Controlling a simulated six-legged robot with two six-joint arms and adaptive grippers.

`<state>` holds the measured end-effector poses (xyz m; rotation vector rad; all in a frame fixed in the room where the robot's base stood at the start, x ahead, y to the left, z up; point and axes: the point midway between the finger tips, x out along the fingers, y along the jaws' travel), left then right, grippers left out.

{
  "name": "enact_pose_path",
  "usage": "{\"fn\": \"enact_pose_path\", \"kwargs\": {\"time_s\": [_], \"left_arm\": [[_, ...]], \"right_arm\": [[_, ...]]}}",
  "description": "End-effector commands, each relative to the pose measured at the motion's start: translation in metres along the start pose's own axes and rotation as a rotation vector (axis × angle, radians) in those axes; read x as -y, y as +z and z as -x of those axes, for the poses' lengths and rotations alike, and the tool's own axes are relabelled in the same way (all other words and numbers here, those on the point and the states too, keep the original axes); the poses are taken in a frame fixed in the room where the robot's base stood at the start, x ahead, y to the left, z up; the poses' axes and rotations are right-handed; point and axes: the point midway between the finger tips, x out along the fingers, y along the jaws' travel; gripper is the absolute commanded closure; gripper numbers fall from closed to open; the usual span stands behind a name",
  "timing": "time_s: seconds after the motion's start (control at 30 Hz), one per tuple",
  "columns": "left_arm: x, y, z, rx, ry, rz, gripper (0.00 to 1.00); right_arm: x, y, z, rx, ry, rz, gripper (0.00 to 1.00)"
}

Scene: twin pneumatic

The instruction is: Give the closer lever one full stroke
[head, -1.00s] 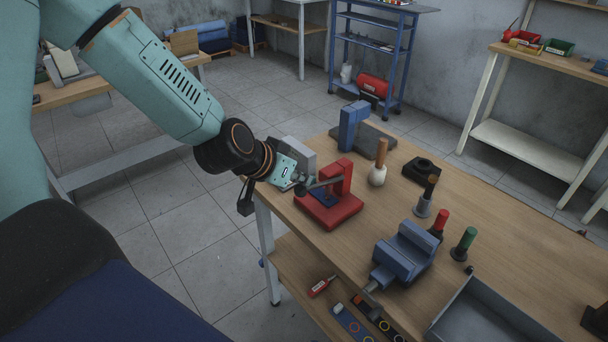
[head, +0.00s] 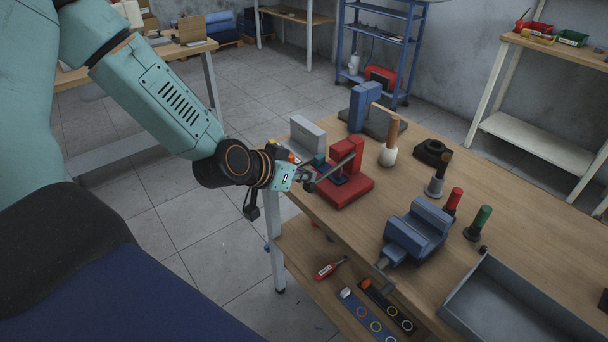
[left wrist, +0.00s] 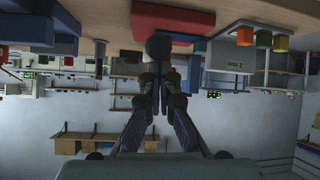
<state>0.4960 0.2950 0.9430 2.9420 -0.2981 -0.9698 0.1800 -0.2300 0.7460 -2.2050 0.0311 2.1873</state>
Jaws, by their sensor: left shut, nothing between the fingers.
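A red hand press (head: 347,190) stands on the near left corner of the wooden bench. Its thin dark lever (head: 335,171) slopes down from the red upright toward my left gripper and ends in a dark round knob (head: 310,187). My left gripper (head: 303,181) is shut and empty, close beside the knob. In the left wrist view, the shut fingers (left wrist: 157,82) point at the knob (left wrist: 158,47), with the red base (left wrist: 172,18) beyond. I cannot tell whether the fingers touch the knob. My right gripper is not in view.
A grey block (head: 307,134) and a blue press (head: 364,107) stand behind the red one. A mallet (head: 390,143), a blue vise (head: 416,232), coloured-handled tools and a grey tray (head: 515,305) occupy the bench to the right. Floor is open left of the bench.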

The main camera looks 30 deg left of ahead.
Motion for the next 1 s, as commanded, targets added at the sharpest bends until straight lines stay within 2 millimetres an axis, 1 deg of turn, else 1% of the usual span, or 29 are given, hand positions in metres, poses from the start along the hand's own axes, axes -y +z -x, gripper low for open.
{"fn": "enact_pose_path", "kwargs": {"time_s": [0.03, 0.47, 0.57, 0.63, 0.9, 1.0], "left_arm": [[-0.004, 0.02, -0.001, 0.048, 0.012, 0.017, 1.0], [-0.004, 0.02, 0.0, 0.047, 0.012, 0.018, 1.0], [-0.004, 0.012, 0.002, 0.042, 0.01, 0.015, 1.0], [-0.003, 0.003, 0.005, 0.035, 0.008, 0.013, 1.0], [-0.001, -0.043, 0.017, -0.004, -0.004, 0.0, 1.0], [0.001, -0.035, 0.023, -0.003, -0.004, 0.009, 1.0]], "right_arm": [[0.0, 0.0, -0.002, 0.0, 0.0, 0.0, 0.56], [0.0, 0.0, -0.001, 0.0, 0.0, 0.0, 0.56], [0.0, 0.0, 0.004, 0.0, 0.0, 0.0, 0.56], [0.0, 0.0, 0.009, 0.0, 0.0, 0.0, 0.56], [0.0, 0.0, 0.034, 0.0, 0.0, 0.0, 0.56], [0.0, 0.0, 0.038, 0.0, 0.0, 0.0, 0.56]]}}
